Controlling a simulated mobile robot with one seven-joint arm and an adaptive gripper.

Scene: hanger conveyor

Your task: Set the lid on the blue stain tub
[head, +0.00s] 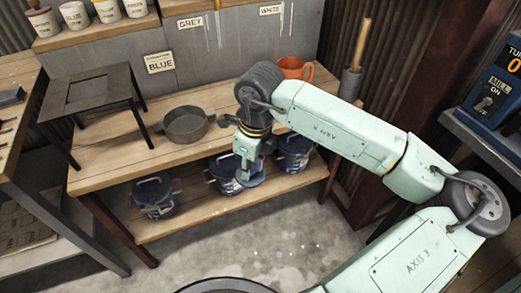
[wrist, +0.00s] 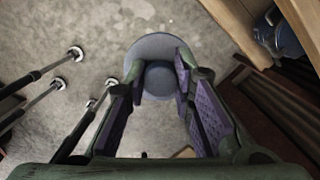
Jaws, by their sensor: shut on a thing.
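My gripper (wrist: 158,78) is shut on the dark round knob of a grey-blue disc lid (wrist: 138,52). In the head view, the gripper (head: 247,160) is at the front of the lower shelf, with the lid (head: 250,179) under it, overlapping the middle tub in the picture. Three dark blue tubs with handles stand on the lower shelf: left (head: 155,197), middle (head: 222,172) and right (head: 293,150). The left one is nearest below the BLUE sign (head: 160,62). I cannot tell their contents. Part of one tub shows in the wrist view (wrist: 266,34).
The wooden bench top (head: 135,145) overhangs the shelf (head: 200,208). Several rods with pale round feet (wrist: 76,52) stand left in the wrist view. The concrete floor ahead is clear.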

